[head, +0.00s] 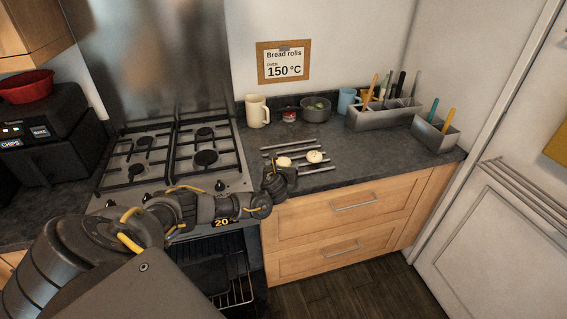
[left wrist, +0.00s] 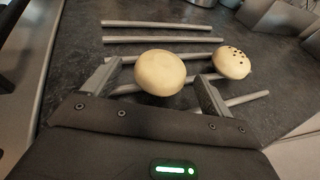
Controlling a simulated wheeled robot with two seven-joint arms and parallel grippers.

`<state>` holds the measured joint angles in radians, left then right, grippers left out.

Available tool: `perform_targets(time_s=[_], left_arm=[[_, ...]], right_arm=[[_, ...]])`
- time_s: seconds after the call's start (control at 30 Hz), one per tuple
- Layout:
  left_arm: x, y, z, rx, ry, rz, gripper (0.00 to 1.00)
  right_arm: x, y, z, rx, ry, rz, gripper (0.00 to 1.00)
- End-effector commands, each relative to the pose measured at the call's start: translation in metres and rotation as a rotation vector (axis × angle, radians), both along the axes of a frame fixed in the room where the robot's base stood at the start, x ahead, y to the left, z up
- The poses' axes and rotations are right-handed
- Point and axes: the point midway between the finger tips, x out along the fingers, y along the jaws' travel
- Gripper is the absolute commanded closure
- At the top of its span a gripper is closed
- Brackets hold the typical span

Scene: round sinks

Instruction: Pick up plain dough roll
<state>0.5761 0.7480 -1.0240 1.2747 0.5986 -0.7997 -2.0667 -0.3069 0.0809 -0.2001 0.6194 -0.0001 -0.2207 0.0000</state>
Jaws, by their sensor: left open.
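The plain dough roll (left wrist: 160,73) is a smooth pale round on the metal rods of a rack. In the left wrist view it lies between and just beyond the fingers of my open left gripper (left wrist: 152,88). I cannot tell whether a finger touches it. In the head view the plain roll (head: 284,161) shows just beyond my left gripper (head: 279,172), partly hidden by it. A second dough roll with dark specks (left wrist: 231,63) lies to its right; in the head view it is at the rack's middle (head: 314,156). My right gripper is not in view.
The rack's bars (head: 318,170) lie on the dark counter (head: 375,160). A cream mug (head: 257,111), a can (head: 289,116) and a pot (head: 316,109) stand behind. Metal utensil bins (head: 436,134) are at right. The stove (head: 172,155) is at left, an open oven below.

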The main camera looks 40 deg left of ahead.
Motion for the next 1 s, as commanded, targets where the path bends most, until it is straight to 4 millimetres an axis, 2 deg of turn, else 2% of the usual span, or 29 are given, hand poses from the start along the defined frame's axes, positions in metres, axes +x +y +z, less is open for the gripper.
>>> perform_targets(time_s=[0.27,0.63,1.0], left_arm=[[0.0021,0.0012,-0.0013,-0.001,0.000,0.000,0.15],[0.0020,0.0013,-0.0012,-0.001,0.001,0.000,0.63],[0.0022,0.0016,0.0017,0.000,-0.001,0.000,0.63]], right_arm=[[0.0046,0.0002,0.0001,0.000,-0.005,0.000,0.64],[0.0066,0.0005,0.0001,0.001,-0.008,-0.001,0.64],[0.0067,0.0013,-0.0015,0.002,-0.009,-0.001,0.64]])
